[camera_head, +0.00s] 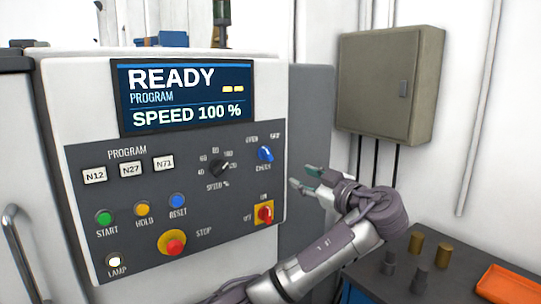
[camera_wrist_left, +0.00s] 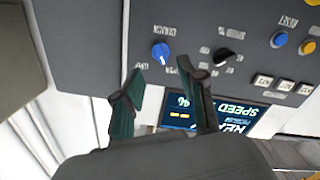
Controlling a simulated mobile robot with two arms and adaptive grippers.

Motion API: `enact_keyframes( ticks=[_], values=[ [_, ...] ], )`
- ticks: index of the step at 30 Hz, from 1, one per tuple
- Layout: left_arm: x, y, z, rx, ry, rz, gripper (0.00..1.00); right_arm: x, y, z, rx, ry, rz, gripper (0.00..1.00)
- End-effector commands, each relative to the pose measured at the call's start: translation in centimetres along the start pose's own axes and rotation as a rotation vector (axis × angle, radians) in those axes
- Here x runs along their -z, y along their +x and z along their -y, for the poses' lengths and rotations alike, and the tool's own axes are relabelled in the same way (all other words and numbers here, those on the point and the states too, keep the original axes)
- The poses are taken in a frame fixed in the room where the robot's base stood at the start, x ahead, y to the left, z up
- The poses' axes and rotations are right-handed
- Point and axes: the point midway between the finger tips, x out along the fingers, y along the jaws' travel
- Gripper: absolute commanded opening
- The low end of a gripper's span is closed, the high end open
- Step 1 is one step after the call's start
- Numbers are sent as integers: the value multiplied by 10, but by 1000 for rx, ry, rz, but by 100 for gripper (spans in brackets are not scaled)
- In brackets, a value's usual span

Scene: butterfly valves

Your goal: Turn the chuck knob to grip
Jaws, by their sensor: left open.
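The chuck knob (camera_head: 265,153) is a small blue rotary knob with a pale pointer mark, at the upper right of the dark control panel (camera_head: 130,215). Labels stand above it and one below; they are too small to read surely. My left gripper (camera_head: 303,177) is open and empty, to the right of the knob and slightly lower in the head view, apart from it. In the left wrist view, the panel appears upside down and the chuck knob (camera_wrist_left: 160,53) shows just beyond the gap between the green-padded fingertips (camera_wrist_left: 160,70). My right gripper is not in view.
A black speed knob (camera_head: 218,168) is left of the chuck knob, and a red switch on a yellow plate (camera_head: 264,213) is below it. The screen (camera_head: 186,95) reads READY. A grey wall box (camera_head: 388,85) and a dark table (camera_head: 405,283) with brass pieces stand right.

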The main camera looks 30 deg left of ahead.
Motion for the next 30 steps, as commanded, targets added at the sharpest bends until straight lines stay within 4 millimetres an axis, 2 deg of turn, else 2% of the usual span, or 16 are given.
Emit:
enact_keyframes(
  ticks=[2, 6, 11, 21, 25, 30],
  values=[
    [17, 2, -6, 10, -44, -39, 41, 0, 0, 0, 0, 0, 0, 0],
    [26, 11, -8, 16, -65, -57, 41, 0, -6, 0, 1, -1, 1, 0],
    [30, 38, -8, 17, -61, -57, 41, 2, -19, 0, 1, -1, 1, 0],
    [33, 109, -7, 15, -60, -54, 41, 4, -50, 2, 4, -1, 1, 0],
    [32, 126, -7, 14, -60, -53, 41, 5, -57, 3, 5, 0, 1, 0],
    [30, 138, -6, 13, -62, -51, 41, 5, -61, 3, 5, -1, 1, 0]
  ],
)
